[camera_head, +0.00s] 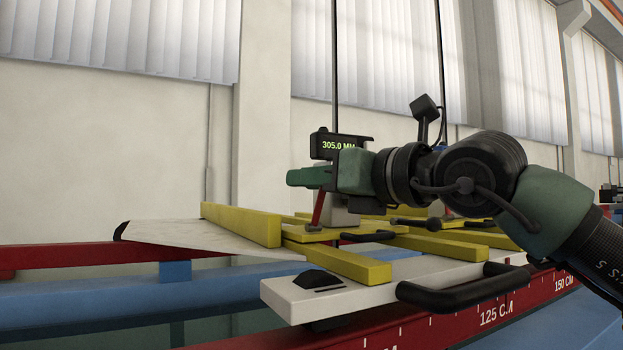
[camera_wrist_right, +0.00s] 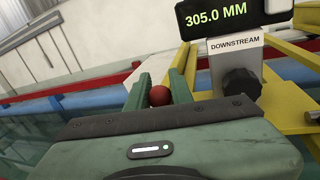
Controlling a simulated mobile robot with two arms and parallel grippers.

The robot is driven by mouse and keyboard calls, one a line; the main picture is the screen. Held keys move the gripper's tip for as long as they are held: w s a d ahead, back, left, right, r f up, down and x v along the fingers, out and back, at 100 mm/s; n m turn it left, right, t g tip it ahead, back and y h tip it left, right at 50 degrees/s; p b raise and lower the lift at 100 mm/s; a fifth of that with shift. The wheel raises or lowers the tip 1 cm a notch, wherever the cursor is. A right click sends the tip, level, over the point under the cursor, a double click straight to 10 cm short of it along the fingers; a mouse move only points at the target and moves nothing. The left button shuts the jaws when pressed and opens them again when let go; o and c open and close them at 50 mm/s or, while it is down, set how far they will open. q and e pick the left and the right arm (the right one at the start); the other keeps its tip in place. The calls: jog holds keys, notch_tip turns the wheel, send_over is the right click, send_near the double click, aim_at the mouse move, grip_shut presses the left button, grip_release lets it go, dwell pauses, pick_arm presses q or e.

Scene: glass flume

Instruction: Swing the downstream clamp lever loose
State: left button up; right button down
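The downstream clamp lever (camera_head: 318,211) is a red bar that rises, leaning slightly right, from the yellow carriage frame. Its upper end is hidden by my right gripper (camera_head: 303,177) in the head view. In the right wrist view its round red knob (camera_wrist_right: 159,96) sits between the two green fingers of my right gripper (camera_wrist_right: 159,88) and fills the gap. The fingers appear shut on it. A pale block labelled DOWNSTREAM (camera_wrist_right: 234,52) with a black knob (camera_wrist_right: 240,83) stands right of the fingers. My left gripper is not in view.
A display (camera_head: 340,146) reading 305.0 MM stands just behind the gripper. A white board (camera_head: 330,297) with yellow bars (camera_head: 337,260) and a black handle (camera_head: 462,294) lies in front. A pale sloping sheet (camera_head: 205,236) extends left. The red rail (camera_head: 500,309) carries a centimetre scale.

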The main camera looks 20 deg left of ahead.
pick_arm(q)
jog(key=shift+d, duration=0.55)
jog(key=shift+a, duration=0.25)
pick_arm(e)
jog(key=shift+f, duration=0.1)
dwell(0.5)
jog(key=shift+f+b, duration=0.15)
jog(key=shift+b, duration=0.3)
jog(key=y+b, duration=0.1)
jog(key=b, duration=0.3)
jog(key=d+y+b, duration=0.1)
jog(key=b, duration=0.2)
jog(key=shift+s+f+n+t+b, duration=0.35)
jog(key=shift+s+n+t+b, duration=0.05)
jog(key=shift+s+d+r+b, duration=0.1)
jog(key=shift+r+b, duration=0.1)
jog(key=shift+b, duration=0.4)
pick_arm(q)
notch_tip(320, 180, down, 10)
pick_arm(e)
jog(key=shift+r+y, duration=0.15)
jog(key=shift+y, duration=0.15)
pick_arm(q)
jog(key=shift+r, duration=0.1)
pick_arm(e)
jog(key=c, duration=1.3)
grip_release()
